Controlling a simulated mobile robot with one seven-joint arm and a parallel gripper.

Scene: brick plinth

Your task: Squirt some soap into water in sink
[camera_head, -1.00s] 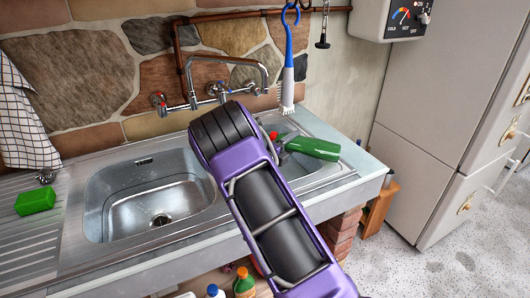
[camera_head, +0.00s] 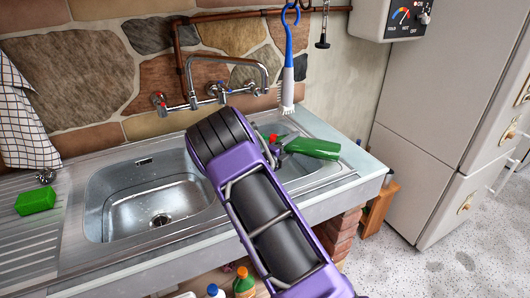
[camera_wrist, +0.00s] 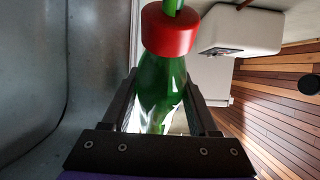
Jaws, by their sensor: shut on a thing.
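A green soap bottle (camera_head: 314,148) with a red cap lies on its side above the right basin in the head view. My gripper (camera_wrist: 166,105) is shut on it; in the wrist view the bottle (camera_wrist: 158,85) sits between the two fingers, its red cap (camera_wrist: 170,32) beyond them. In the head view my purple arm hides most of the gripper. The left sink basin (camera_head: 112,203) is metal, with a drain at its bottom; I cannot tell whether there is water in it. The right basin is partly hidden by my arm.
A chrome tap (camera_head: 222,92) stands at the wall behind the basins. A blue and white brush (camera_head: 288,85) hangs above the right basin. A green sponge (camera_head: 35,200) lies on the left drainer. A fridge (camera_head: 435,120) stands at right. Bottles (camera_head: 244,284) stand below the sink.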

